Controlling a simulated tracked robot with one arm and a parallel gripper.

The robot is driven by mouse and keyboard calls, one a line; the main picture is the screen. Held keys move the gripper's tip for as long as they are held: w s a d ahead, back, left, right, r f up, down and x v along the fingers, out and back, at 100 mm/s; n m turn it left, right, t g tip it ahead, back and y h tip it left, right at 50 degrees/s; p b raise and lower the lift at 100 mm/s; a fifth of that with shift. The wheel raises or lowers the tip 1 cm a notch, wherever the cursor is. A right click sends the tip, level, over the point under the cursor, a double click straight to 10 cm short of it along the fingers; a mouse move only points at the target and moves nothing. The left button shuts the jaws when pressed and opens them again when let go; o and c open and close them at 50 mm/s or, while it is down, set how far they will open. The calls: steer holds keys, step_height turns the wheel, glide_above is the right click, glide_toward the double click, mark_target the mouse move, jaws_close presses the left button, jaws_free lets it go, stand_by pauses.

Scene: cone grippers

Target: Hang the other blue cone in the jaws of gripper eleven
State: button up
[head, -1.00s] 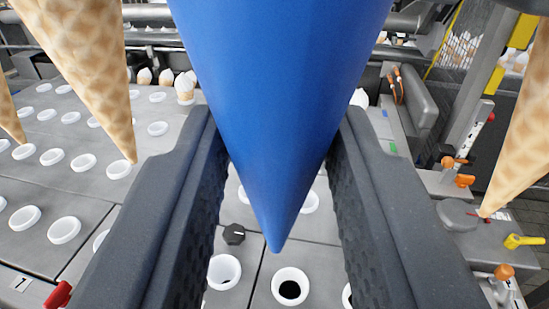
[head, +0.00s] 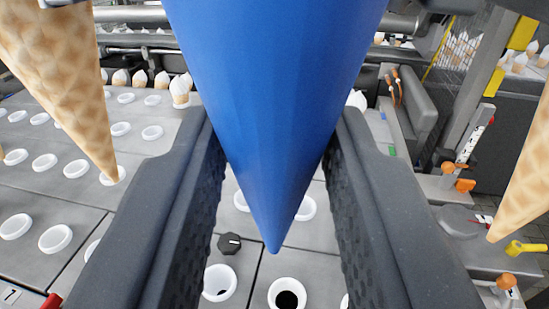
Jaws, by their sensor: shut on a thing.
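A large blue cone (head: 275,110) hangs point down in the middle of the head view, close to the camera. Its top is cut off by the upper edge of the picture. My gripper (head: 270,190) has its two dark, textured fingers on either side of the cone and is shut on it. The cone's tip hangs free above the grey plates. Gripper eleven cannot be made out by any label in this view.
Wafer cones hang at the left (head: 65,80) and right (head: 525,170). Below lie grey plates (head: 75,195) with rows of white cups (head: 286,294) and a black knob (head: 229,243). White-topped cones (head: 180,90) stand behind. A yellow lever (head: 525,248) is at right.

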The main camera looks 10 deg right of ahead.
steer(key=shift+w+d, duration=0.25)
steer(key=shift+w, duration=0.55)
steer(key=shift+w+d, duration=0.25)
steer(key=shift+w, duration=0.5)
steer(key=shift+f+b, duration=0.6)
steer(key=shift+b, duration=0.4)
stand_by(1.2)
steer(key=o, duration=1.2)
steer(key=shift+o, duration=0.2)
steer(key=shift+s, duration=0.1)
steer(key=s+a+b, duration=0.3)
steer(key=s, duration=0.5)
steer(key=shift+s, duration=0.2)
steer(key=shift+d, duration=0.1)
stand_by(0.6)
